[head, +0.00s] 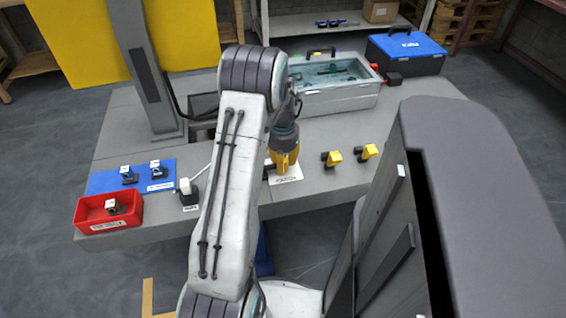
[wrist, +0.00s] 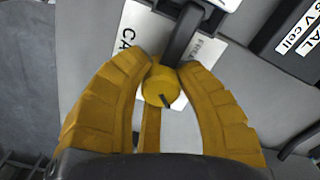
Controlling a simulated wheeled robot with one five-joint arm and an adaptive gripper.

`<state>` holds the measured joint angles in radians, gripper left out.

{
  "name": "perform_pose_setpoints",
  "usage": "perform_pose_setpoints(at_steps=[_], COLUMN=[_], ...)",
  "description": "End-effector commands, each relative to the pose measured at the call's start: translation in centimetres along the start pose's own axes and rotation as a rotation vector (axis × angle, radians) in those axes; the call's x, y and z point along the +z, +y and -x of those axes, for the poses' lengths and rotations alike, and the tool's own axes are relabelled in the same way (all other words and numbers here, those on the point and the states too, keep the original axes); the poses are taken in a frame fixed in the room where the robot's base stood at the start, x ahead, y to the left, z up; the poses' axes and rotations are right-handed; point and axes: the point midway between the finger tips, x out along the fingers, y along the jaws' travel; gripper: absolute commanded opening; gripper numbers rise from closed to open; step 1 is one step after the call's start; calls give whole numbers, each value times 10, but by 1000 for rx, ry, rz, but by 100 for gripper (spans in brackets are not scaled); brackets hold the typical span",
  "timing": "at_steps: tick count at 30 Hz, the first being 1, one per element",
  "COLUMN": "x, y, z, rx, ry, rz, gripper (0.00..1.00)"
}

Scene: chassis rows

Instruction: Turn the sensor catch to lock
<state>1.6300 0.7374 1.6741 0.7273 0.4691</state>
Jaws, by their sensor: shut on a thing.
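The sensor catch shows in the wrist view as a round yellow knob (wrist: 158,84) with a short dark mark on its face. A dark grey bar (wrist: 184,36) runs up from beside it. The catch sits over a white label plate (wrist: 136,32), which is partly covered. My gripper (wrist: 165,80) has its yellow fingers closed around the knob, one on each side. In the head view my gripper (head: 284,162) points down at the table's front edge, above the white label (head: 287,176), and hides most of the catch. I cannot tell whether the catch is locked.
Two yellow-and-black pieces (head: 331,158) (head: 366,152) stand right of my gripper. A white-topped device (head: 187,190), a blue mat (head: 105,182) with small devices and a red bin (head: 92,222) lie left.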

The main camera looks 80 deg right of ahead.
Motion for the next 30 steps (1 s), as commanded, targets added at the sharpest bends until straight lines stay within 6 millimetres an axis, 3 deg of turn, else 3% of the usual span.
perform_pose_setpoints(at_steps=[8, 9, 17, 26, 30], x=[5, 6, 3, 1, 0], y=[2, 2, 1, 0, 0], z=[-4, -4, -2, 1, 11], rx=[9, 9, 5, 2, 0], ry=[-17, -17, -9, -3, -1], rz=[2, 2, 2, 1, 1], gripper=[0, 33, 56, 57, 57])
